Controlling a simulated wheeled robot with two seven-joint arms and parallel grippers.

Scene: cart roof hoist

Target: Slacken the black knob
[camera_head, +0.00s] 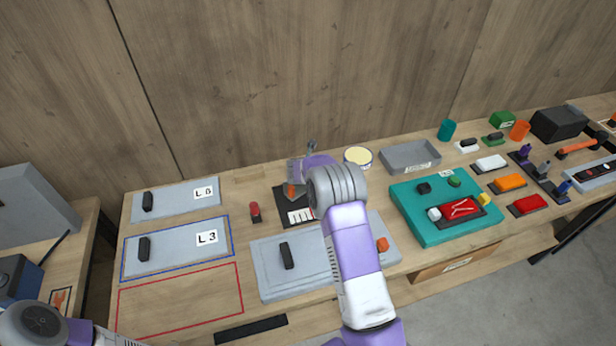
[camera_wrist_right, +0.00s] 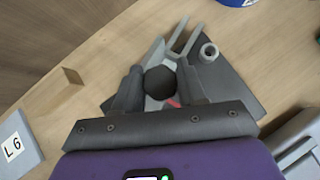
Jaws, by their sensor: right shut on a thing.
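The black knob (camera_wrist_right: 160,80) is round and sits between the two fingers of my right gripper (camera_wrist_right: 159,88), which is shut on it. The knob belongs to a device on a dark base plate (camera_wrist_right: 238,92) with a grey fork (camera_wrist_right: 183,38), a pale round post (camera_wrist_right: 208,52) and a bit of red beside the knob. In the head view the dark plate (camera_head: 281,193) and its white marked scale (camera_head: 299,215) show partly; my right arm covers the rest, and I cannot make out the knob there. My left gripper is out of view.
A red-capped piece (camera_head: 255,211) stands left of the device, a cream-topped tin (camera_head: 358,156) behind right. Grey panels lie left, one labelled L3 (camera_head: 180,248); another grey panel (camera_head: 268,265) lies in front. A teal board (camera_head: 420,225) with blocks and a grey tray (camera_head: 409,155) are right.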

